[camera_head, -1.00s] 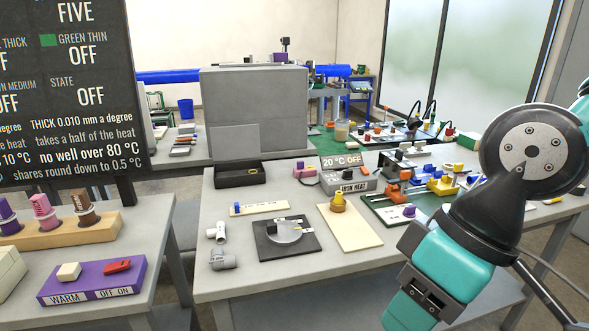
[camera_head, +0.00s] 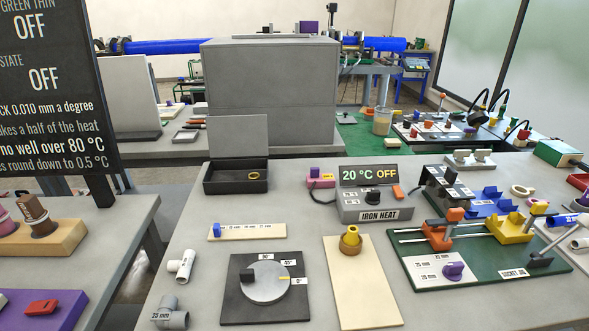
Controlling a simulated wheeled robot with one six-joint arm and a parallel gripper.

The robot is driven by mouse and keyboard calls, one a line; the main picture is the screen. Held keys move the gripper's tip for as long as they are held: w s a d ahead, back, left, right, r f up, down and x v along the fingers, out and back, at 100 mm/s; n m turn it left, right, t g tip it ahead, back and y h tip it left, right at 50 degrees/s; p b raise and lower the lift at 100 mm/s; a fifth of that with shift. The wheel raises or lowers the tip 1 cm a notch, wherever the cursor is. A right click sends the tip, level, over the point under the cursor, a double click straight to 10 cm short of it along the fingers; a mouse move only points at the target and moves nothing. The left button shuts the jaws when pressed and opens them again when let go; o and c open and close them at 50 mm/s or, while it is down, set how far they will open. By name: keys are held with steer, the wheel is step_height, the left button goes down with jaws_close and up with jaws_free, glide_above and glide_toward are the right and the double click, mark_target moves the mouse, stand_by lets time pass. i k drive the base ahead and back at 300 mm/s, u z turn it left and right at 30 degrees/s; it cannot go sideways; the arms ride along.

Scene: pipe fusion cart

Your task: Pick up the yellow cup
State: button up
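A small yellow cup-like piece (camera_head: 350,236) stands upright on a brown round base (camera_head: 351,249). The base rests on the upper part of a cream board (camera_head: 364,300) near the middle of the table. I cannot tell whether the yellow piece is hollow, or whether it is fixed to the base. My gripper is not in view, and no part of my arm shows now.
A dark plate with a grey dial (camera_head: 265,283) lies left of the board. A green jig (camera_head: 425,279) with orange and yellow clamps lies right. The iron heat box (camera_head: 373,204) stands behind. Grey fittings (camera_head: 170,316) lie front left. An open black box (camera_head: 222,184) holds a yellow ring.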

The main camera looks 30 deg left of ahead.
mark_target(253, 175)
steer(key=u, duration=0.15)
steer(key=i, duration=0.65)
steer(key=u, duration=1.05)
steer(key=i, duration=0.5)
steer(key=u, duration=0.55)
